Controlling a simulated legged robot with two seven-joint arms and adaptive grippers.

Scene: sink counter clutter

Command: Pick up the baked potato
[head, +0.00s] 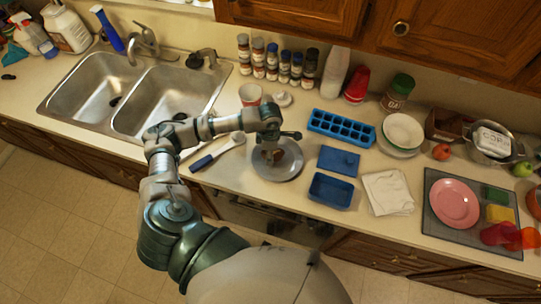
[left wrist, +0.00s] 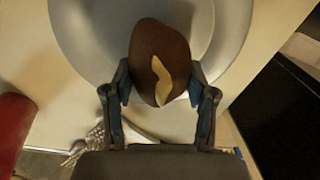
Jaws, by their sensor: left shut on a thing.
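The baked potato (left wrist: 160,45) is brown with a pale yellow split along its top. In the left wrist view it sits between the two fingers of my left gripper (left wrist: 160,92), which is shut on it from both sides. The grey plate (left wrist: 88,45) is beneath it. In the head view my left gripper (head: 277,150) points down over the grey plate (head: 292,172), and the potato is mostly hidden by the gripper there. I cannot tell whether the potato touches the plate. My right gripper is in neither view.
A blue-handled brush (head: 203,162) lies left of the plate. A blue container (head: 331,190) and its blue lid (head: 339,160) lie to the right. The double sink (head: 128,122) is at left.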

